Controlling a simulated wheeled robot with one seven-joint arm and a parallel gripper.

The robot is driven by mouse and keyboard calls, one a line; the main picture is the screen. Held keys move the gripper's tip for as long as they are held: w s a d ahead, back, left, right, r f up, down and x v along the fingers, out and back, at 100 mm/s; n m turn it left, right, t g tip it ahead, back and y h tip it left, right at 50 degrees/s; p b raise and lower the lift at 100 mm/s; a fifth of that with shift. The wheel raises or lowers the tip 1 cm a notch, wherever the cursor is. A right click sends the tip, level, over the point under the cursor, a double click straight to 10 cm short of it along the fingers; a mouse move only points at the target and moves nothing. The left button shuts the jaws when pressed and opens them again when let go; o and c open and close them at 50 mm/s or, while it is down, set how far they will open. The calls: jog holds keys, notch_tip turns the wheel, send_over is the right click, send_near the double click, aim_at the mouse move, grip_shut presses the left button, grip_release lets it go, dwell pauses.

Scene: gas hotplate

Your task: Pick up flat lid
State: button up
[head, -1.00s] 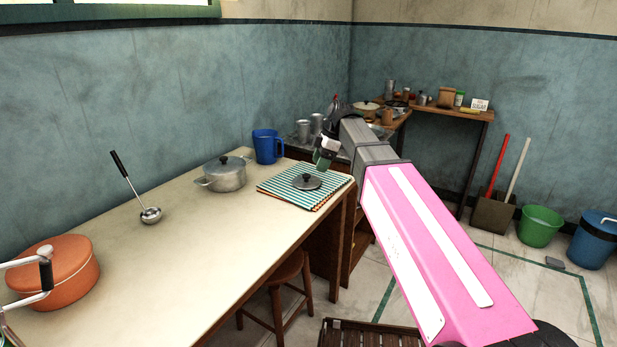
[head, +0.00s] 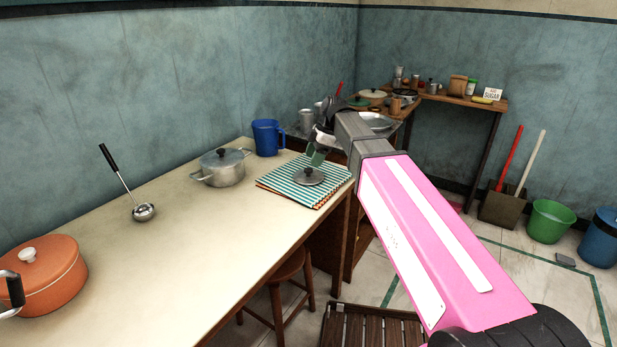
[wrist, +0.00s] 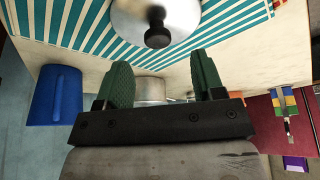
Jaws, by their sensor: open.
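The flat lid (head: 309,176) is a grey metal disc with a dark knob, lying on a striped teal and white cloth (head: 290,190) near the table's far right end. In the wrist view the lid (wrist: 180,14) shows at the top, its black knob just beyond my fingertips. My gripper (head: 318,155) is over the cloth, just above and behind the lid in the head view. In the wrist view its two green fingers (wrist: 163,78) are spread apart with nothing between them. The knob is not between the fingers.
A blue mug (head: 267,138) and a lidded grey pot (head: 222,170) stand left of the cloth. A ladle (head: 143,211) and an orange pot (head: 50,280) are further left. The middle of the table (head: 190,240) is clear. A stool (head: 280,290) stands at the table's front.

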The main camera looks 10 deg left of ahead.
aim_at(309, 169)
jog(key=x, duration=0.5)
jog(key=shift+w+f, duration=0.1)
jog(key=shift+w, duration=0.05)
jog(key=shift+d, duration=0.1)
jog(key=c, duration=1)
